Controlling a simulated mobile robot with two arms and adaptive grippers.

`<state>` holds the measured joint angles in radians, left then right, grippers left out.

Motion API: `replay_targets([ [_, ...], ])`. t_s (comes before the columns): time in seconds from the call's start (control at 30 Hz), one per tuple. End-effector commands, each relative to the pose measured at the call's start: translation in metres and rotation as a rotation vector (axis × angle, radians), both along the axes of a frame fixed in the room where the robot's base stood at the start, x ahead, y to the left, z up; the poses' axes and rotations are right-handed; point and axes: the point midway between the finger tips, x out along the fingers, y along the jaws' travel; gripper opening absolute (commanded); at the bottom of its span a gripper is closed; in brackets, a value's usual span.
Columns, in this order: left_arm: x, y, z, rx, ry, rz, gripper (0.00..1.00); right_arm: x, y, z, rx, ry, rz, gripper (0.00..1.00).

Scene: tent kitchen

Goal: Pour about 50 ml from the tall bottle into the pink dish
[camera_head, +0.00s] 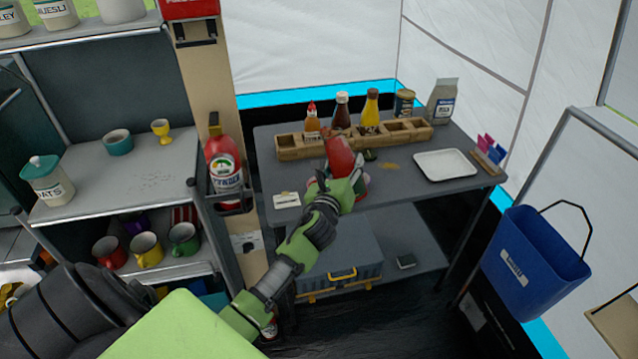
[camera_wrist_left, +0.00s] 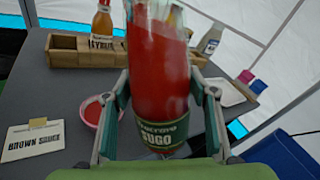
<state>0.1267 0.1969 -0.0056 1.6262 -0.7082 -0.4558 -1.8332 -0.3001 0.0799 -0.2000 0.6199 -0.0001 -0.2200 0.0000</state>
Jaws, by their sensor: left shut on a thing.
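My left gripper (camera_head: 338,178) reaches over the grey side table and is shut on the tall red bottle (camera_head: 341,157). In the left wrist view the bottle (camera_wrist_left: 158,75) fills the middle, with a dark green label reading SUGO, between the two fingers of the left gripper (camera_wrist_left: 160,105). Its top runs blurred into the upper picture edge. The pink dish (camera_wrist_left: 92,124) stands on the table left of the bottle there, with red inside, partly covered by a finger. In the head view the gripper hides most of the dish. My right gripper is not in view.
A wooden rack (camera_head: 290,153) with sauce bottles stands behind the gripper. A white tray (camera_head: 445,164) lies to the right. A BROWN SAUCE card (camera_wrist_left: 36,141) lies at the left on the table. A red powder extinguisher (camera_head: 223,162) hangs on the post beside the table.

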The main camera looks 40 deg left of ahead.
Motion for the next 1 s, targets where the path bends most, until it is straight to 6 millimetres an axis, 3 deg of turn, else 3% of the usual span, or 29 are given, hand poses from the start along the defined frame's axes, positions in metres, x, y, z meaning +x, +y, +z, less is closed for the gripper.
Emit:
replay_targets([
  [0.57, 0.001, 0.002, 0.012, 0.026, -0.008, -0.002, 0.00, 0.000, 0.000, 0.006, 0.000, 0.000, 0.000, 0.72],
  [0.7, 0.001, 0.006, 0.026, 0.085, -0.002, -0.002, 0.00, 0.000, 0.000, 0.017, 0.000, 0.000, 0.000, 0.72],
  [0.83, 0.000, 0.017, 0.017, 0.203, 0.013, 0.000, 0.00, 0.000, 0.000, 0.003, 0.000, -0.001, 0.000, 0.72],
  [1.0, 0.000, 0.028, 0.026, 0.340, 0.026, 0.001, 0.00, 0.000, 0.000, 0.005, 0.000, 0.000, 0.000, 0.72],
])
